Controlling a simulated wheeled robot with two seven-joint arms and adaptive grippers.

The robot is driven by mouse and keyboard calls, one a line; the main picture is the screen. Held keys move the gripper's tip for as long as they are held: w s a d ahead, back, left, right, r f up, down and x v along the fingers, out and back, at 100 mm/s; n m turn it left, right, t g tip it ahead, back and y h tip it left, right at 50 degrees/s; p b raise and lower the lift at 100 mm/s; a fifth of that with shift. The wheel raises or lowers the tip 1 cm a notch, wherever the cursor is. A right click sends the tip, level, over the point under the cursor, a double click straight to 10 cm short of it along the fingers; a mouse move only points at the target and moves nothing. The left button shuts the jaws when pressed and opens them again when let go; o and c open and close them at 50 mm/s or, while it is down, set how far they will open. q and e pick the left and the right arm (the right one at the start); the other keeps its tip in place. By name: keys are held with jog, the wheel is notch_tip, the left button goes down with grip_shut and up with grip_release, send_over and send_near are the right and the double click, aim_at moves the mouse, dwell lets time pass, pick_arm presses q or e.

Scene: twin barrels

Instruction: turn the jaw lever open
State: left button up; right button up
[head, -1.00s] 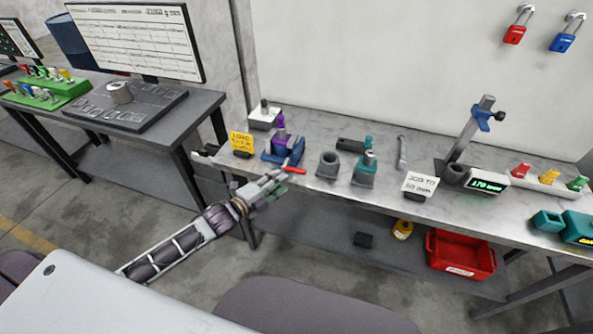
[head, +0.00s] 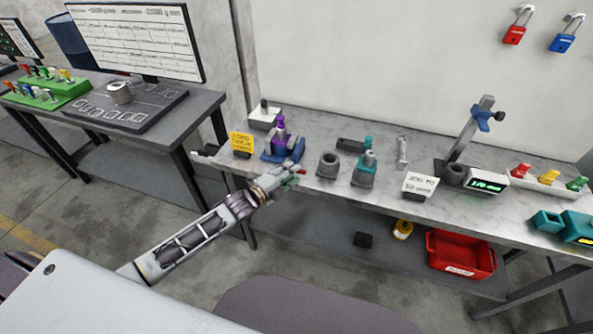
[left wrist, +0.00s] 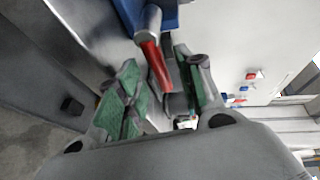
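The blue fixture (head: 283,148) with a purple piece (head: 281,128) in it stands at the left end of the grey bench. The jaw lever has a red handle. In the head view only a small red bit (head: 302,171) of it shows by my left gripper (head: 294,178). In the left wrist view the red handle (left wrist: 153,62) runs from a metal stem on the blue body (left wrist: 172,15) down between the green-padded fingers of my left gripper (left wrist: 163,90). The fingers are apart, with gaps visible beside the handle. My right gripper is not in view.
A yellow note (head: 241,142) stands left of the fixture. A grey cup (head: 328,164) and a teal-topped barrel (head: 365,170) stand to its right. A red bin (head: 460,254) sits on the shelf below. Free space lies before the bench's front edge.

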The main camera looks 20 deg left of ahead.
pick_arm(q)
jog(key=shift+x, duration=1.5)
grip_shut()
